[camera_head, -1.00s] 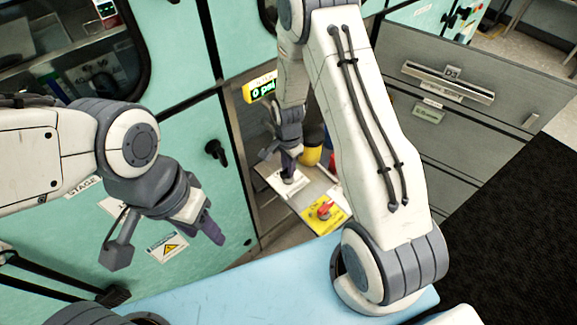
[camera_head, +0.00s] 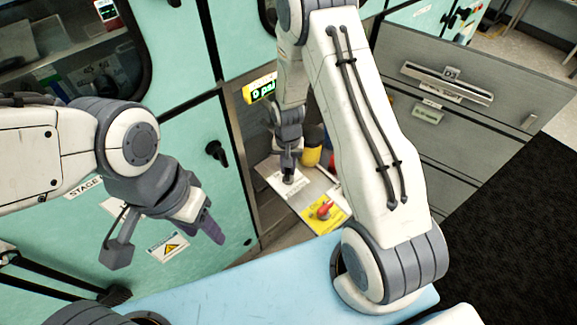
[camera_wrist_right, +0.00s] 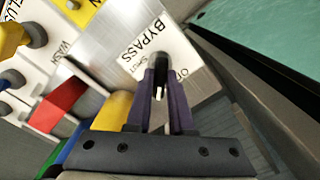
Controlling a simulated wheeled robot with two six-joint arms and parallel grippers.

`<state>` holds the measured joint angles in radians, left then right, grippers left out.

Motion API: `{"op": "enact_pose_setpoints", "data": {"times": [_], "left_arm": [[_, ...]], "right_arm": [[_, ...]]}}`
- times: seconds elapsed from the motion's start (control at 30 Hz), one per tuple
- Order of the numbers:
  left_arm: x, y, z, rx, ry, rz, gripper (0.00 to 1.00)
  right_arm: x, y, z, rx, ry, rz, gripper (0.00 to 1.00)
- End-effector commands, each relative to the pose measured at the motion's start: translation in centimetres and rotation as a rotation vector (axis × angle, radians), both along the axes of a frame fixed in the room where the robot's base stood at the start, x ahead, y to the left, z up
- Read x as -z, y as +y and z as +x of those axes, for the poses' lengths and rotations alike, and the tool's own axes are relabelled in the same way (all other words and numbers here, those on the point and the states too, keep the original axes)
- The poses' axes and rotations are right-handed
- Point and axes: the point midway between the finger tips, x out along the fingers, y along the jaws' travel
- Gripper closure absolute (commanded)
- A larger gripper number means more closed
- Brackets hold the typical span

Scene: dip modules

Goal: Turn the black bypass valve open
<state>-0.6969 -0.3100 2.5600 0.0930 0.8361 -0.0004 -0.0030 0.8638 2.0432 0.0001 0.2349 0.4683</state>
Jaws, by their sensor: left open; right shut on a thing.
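The black bypass valve handle (camera_wrist_right: 158,62) shows in the right wrist view on a white plate (camera_wrist_right: 185,70) lettered BYPASS, with a SHUT mark and a partly hidden "OP" mark. My right gripper (camera_wrist_right: 159,88) is shut on this handle, its dark fingers on either side of it. In the head view my right gripper (camera_head: 288,176) reaches down onto the white plate inside the bay, and the handle is mostly hidden there. The handle's exact angle is hard to tell. My left gripper (camera_head: 205,222) is open and empty in front of the teal cabinet.
A green display (camera_head: 263,90) reads 0 psi. Yellow, red and blue parts crowd the right wrist view's left side. The teal cabinet door (camera_head: 150,165) stands left of the bay.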

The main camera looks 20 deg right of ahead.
Motion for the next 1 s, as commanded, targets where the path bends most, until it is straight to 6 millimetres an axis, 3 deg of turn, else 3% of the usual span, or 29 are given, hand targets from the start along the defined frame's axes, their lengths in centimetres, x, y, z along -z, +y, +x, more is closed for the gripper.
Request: {"op": "enact_pose_setpoints", "data": {"times": [0.6,1.0], "left_arm": [[-0.38,0.0,0.0,0.0,0.0,0.0,0.5],[-0.47,0.0,0.01,0.0,0.0,0.0,0.5]], "right_arm": [[-0.11,-0.02,0.06,-0.565,-0.001,0.0,1.0],[-0.1,-0.04,0.07,-0.782,-0.002,0.0,1.0]]}}
